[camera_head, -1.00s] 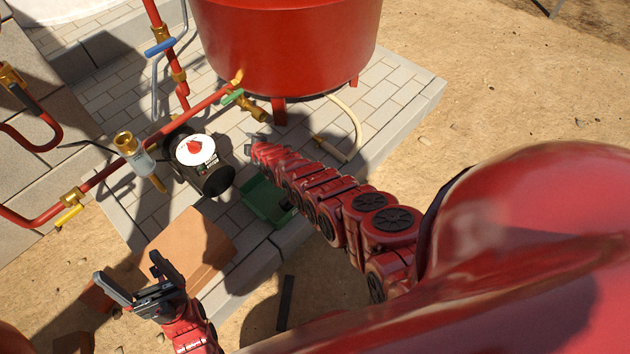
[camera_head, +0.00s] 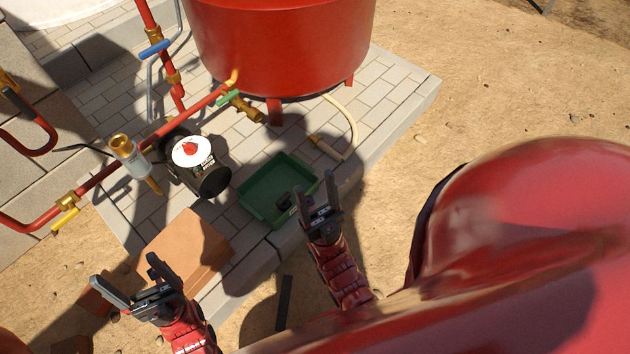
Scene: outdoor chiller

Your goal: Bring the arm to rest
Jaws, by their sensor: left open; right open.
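My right arm is drawn back and bent beside my red body. Its gripper (camera_head: 320,202) is open and empty, just past the front right edge of the green tray (camera_head: 262,182) as seen in the head view. My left gripper (camera_head: 128,287) is open and empty at the lower left, left of the orange-brown block (camera_head: 180,250). Both grippers point up and away from my body. The lower parts of both arms are partly hidden by my own body and the picture edge.
A large red tank (camera_head: 280,45) stands on the paved slab (camera_head: 375,110). A black pump with a white top (camera_head: 192,151), red pipes (camera_head: 90,183) and a hose (camera_head: 350,125) are near it. Sandy ground at right is clear.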

